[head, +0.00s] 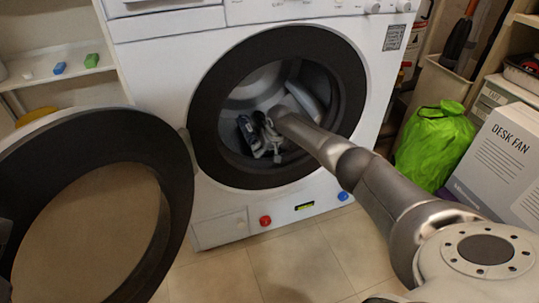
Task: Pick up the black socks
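My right arm reaches from the lower right into the drum of the white washing machine (152,60). My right gripper (266,140) is inside the drum, small and partly in shadow. I cannot tell whether its fingers are open or shut, or whether they hold anything. A dark item (245,129), possibly the black socks, shows beside the gripper at the drum's lower left. Its outline merges with the gripper and the shadow. My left gripper cannot be made out.
The round washer door (180,195) stands open at the left. A green bag (434,145) and a desk fan box (505,160) stand on the right. A shelf (60,77) with small blue and green items is at upper left. Tiled floor in front is clear.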

